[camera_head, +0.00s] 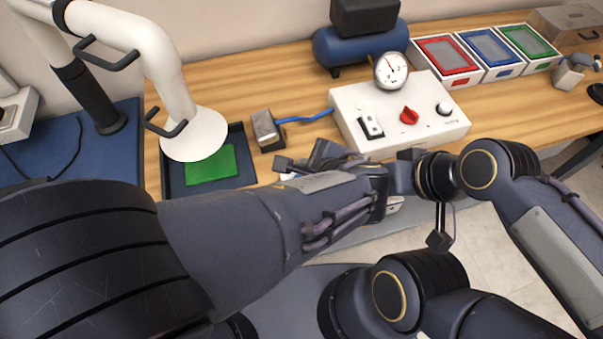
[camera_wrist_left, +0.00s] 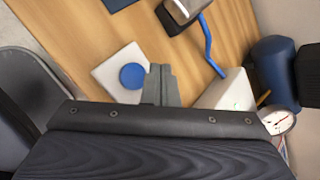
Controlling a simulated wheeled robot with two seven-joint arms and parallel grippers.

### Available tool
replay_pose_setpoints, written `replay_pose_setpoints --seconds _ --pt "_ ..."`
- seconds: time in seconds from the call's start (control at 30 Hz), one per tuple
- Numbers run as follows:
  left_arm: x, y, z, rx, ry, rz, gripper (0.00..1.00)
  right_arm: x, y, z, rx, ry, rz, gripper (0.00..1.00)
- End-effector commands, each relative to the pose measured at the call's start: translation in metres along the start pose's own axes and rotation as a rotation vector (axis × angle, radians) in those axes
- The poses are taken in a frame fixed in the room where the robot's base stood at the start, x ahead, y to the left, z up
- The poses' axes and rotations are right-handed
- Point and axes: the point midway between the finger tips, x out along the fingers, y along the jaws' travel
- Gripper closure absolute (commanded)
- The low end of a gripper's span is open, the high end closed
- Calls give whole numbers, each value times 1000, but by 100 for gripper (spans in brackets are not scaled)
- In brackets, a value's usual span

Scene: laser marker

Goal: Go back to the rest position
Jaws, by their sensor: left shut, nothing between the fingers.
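My left gripper (camera_head: 289,164) is over the front edge of the wooden table, partly covered by my own arm in the head view. In the left wrist view the left gripper (camera_wrist_left: 159,72) has its fingers together with nothing between them. Its tips are beside a white plate with a round blue button (camera_wrist_left: 132,76). I cannot tell whether they touch. My right gripper does not show in either view.
A white control box (camera_head: 398,115) with a gauge and red knob stands on the table (camera_head: 235,98). A metal block (camera_head: 266,128) with a blue cable is left of it. A dark tray (camera_head: 243,174) holds a green plate (camera_head: 211,166) under a white machine arm (camera_head: 165,65). Coloured bins (camera_head: 449,58) stand behind right.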

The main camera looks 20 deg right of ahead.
Motion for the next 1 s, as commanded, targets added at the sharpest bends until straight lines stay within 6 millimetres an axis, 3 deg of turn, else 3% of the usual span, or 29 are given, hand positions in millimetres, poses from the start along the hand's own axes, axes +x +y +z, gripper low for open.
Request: replay_pose_setpoints --seconds 0.2,0.77,0.87,1.0 --pt "-14 -10 10 0 0 1 100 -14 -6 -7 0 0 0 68" --pt "-13 -9 11 -7 2 5 100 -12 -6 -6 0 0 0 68" --pt "-8 -5 27 -79 24 54 100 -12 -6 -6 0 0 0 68" --pt "6 18 80 -359 103 228 100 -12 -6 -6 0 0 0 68"
